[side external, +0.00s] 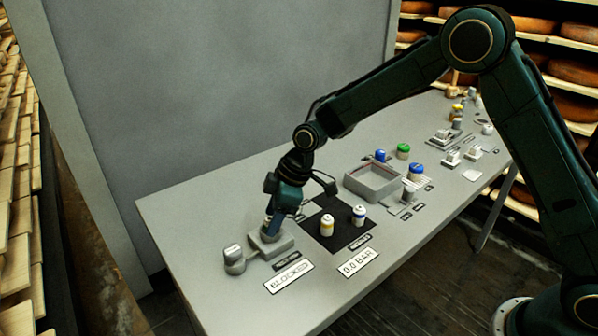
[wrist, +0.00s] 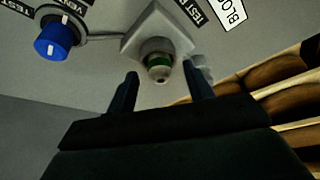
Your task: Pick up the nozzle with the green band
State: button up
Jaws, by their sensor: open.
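The nozzle with the green band (wrist: 158,58) stands on a square grey block (wrist: 142,25) in the wrist view. It has a pale metal body, a green ring and a dark tip hole. My gripper (wrist: 161,72) is open, with one finger on each side of the nozzle and no clear contact. In the side view my gripper (side external: 272,226) points down over the grey block (side external: 258,247), and the fingers mostly hide the nozzle. A yellow-banded nozzle (side external: 327,225) and a blue-banded nozzle (side external: 358,215) stand upright on a black mat (side external: 343,236).
A knob (side external: 234,260), blue-faced in the wrist view (wrist: 57,38), sits beside the block, joined by a pipe. Signs read BLOCKED (side external: 289,277) and 0.0 BAR (side external: 358,263). A grey tray (side external: 352,186) and blue- and green-capped pots (side external: 403,151) stand farther right. The front left tabletop is clear.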

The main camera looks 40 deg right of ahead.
jog(key=shift+w+a+f, duration=0.1)
jog(key=shift+a+f, duration=0.05)
jog(key=shift+f, duration=0.2)
jog(key=c, duration=1.1)
jog(key=shift+r, duration=0.2)
notch_tip(320, 180, up, 20)
jog(key=shift+f, duration=0.15)
dwell(0.5)
